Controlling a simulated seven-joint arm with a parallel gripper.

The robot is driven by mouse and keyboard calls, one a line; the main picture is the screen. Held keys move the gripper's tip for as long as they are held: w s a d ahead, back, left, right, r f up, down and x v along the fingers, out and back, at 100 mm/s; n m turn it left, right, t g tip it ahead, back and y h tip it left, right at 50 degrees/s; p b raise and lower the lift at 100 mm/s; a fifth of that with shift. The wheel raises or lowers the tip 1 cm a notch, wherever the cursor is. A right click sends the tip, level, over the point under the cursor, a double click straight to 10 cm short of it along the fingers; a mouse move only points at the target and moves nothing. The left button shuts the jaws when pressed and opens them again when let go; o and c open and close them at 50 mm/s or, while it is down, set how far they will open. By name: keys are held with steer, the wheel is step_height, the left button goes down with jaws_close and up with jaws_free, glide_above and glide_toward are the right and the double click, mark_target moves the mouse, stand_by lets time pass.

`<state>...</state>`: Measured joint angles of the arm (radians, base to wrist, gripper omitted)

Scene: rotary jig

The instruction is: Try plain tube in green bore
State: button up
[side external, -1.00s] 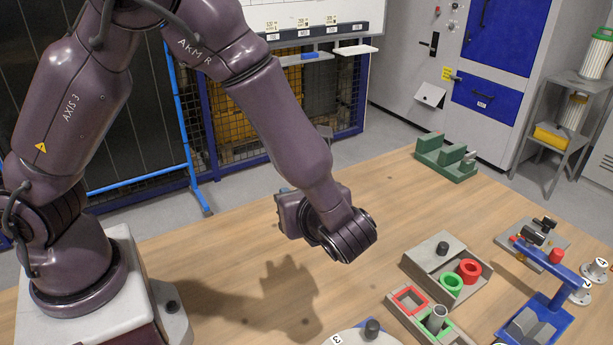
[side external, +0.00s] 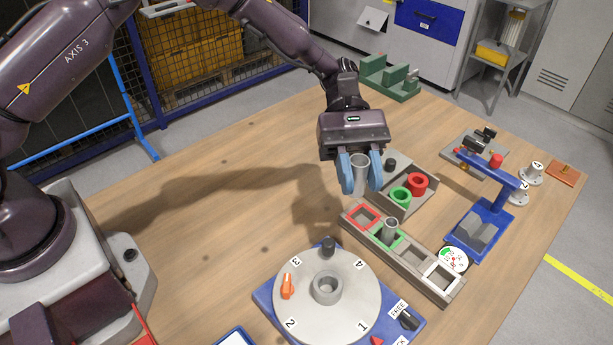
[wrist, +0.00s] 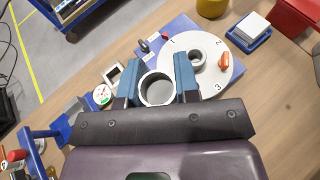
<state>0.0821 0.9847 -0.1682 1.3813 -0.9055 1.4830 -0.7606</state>
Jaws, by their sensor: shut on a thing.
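My gripper (side external: 361,183) has two blue fingers closed on the sides of a plain grey tube (side external: 360,166), held upright above the table. The wrist view looks onto the open round end of this tube (wrist: 157,90) between the fingers. A green ring with a round bore (side external: 400,197) lies in a grey holder (side external: 424,208), to the right of and below the held tube in the side view. A red ring (side external: 418,183) lies beside it. The held tube is apart from both rings.
A grey tray (side external: 430,283) has red- and green-edged compartments; another grey tube (side external: 389,230) stands in the green-edged one. A numbered rotary disc (side external: 345,300) on a blue base is in front. A blue stand (side external: 478,235) is right.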

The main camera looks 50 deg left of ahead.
steer(key=w+r+n+t+y, duration=0.1)
steer(key=w+r+n+t, duration=0.3)
steer(key=w+n+t, duration=0.45)
steer(key=w+r+n+t+y, duration=0.1)
steer(key=w+r+n+t, duration=0.3)
steer(key=w+n+t, duration=0.45)
steer(key=shift+m, duration=0.6)
steer(key=shift+s+f, duration=0.15)
steer(key=shift+f, duration=9.55)
steer(key=shift+f, duration=0.35)
steer(key=shift+r, duration=0.1)
steer(key=shift+s+a+r, duration=0.1)
steer(key=shift+r, duration=0.5)
steer(key=shift+f, duration=0.75)
